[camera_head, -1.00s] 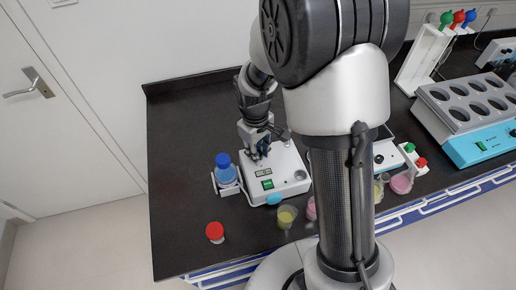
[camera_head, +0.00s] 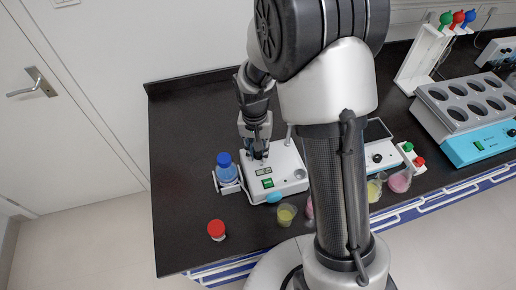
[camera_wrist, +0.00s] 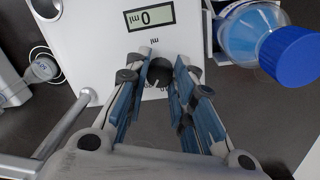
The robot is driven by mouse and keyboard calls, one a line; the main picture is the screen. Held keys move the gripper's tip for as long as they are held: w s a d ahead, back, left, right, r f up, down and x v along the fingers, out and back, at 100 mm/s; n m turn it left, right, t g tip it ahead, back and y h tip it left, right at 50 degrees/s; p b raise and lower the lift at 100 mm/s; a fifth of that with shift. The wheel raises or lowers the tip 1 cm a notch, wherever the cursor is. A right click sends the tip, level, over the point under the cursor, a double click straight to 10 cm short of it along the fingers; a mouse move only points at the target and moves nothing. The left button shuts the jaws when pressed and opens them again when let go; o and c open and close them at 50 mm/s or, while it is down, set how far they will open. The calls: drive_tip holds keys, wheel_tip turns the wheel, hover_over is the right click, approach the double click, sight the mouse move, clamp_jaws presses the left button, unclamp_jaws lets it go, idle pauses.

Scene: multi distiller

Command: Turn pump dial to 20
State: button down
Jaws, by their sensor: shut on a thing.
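The white pump box (camera_head: 290,170) stands on the dark bench in the head view. It has a small display (camera_head: 263,171) and a green switch (camera_head: 267,183). In the wrist view the display (camera_wrist: 150,17) appears upside down and reads 0 ml. The dark round pump dial (camera_wrist: 159,71) sits below it, between my fingers. My gripper (camera_wrist: 158,88) points down at the pump face and is shut on the dial. In the head view my gripper (camera_head: 259,157) is over the pump's left part, and the dial is hidden there.
A blue-capped bottle (camera_head: 226,168) stands in a holder close to the pump's left side. A red-capped jar (camera_head: 216,230) and a cup of yellow liquid (camera_head: 286,214) are near the front edge. The bench's back left is clear.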

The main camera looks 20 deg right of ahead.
drive_tip(key=shift+m, duration=0.9)
drive_tip(key=c, duration=1.3)
unclamp_jaws()
drive_tip(key=shift+c, duration=0.2)
drive_tip(key=shift+r, duration=0.1)
wheel_tip(320, 180, up, 12)
drive_tip(key=shift+w+a, duration=0.2)
drive_tip(key=shift+a, duration=0.05)
